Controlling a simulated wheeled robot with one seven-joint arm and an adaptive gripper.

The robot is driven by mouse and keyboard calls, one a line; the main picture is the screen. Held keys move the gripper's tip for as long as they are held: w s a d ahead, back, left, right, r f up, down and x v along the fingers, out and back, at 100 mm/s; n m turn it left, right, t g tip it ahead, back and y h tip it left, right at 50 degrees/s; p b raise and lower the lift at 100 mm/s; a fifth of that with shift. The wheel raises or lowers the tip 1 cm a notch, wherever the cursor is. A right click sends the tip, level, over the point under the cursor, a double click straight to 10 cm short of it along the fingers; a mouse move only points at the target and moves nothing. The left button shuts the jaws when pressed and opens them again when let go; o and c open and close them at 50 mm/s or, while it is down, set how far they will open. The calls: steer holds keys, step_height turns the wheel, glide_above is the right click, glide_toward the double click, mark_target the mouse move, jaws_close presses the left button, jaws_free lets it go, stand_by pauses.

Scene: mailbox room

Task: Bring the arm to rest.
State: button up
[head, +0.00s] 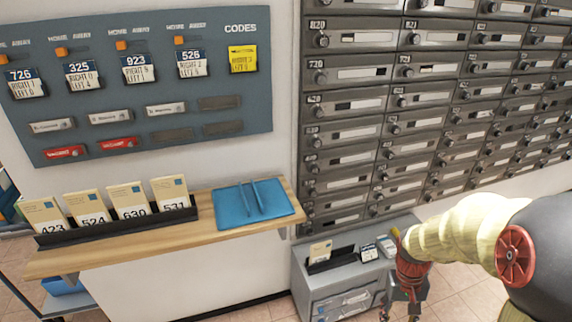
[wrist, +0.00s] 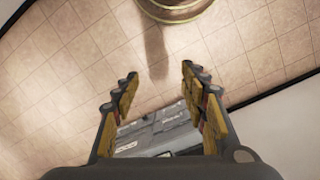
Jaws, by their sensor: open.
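My arm reaches in from the right of the head view, with a pale yellow sleeve and a red-capped joint. My gripper (head: 402,300) hangs down at its end, by the right side of the small grey cabinet. In the wrist view my gripper (wrist: 158,85) has its two yellow-padded fingers wide apart. Nothing is between the fingertips but a view of the floor. The grey cabinet (wrist: 165,130) shows lower down, between the fingers.
The grey cabinet (head: 310,281) bears a dark rack with a card and small items. A wooden shelf (head: 110,257) holds numbered cards and a blue folder (head: 240,202). Mailboxes (head: 350,75) and a code board (head: 200,90) line the wall. Tiled floor (wrist: 230,50) lies open beyond my gripper.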

steer(key=s+a+r+t+p, duration=0.1)
steer(key=s+a+r+t, duration=0.1)
steer(key=r, duration=0.6)
steer(key=s+a+r+n+t+p, duration=0.1)
steer(key=s+a+r+t, duration=0.2)
steer(key=r, duration=0.6)
steer(key=s+a+r+t+p, duration=0.1)
steer(key=s+a+r+t, duration=0.1)
steer(key=s+a+r, duration=0.3)
step_height(320, 180, up, 4)
steer(key=shift+s+a+r+n+y, duration=0.2)
steer(key=shift+s+a+n+y, duration=0.1)
steer(key=shift+s+a+n, duration=0.15)
steer(key=shift+w, duration=0.1)
steer(key=shift+c, duration=0.4)
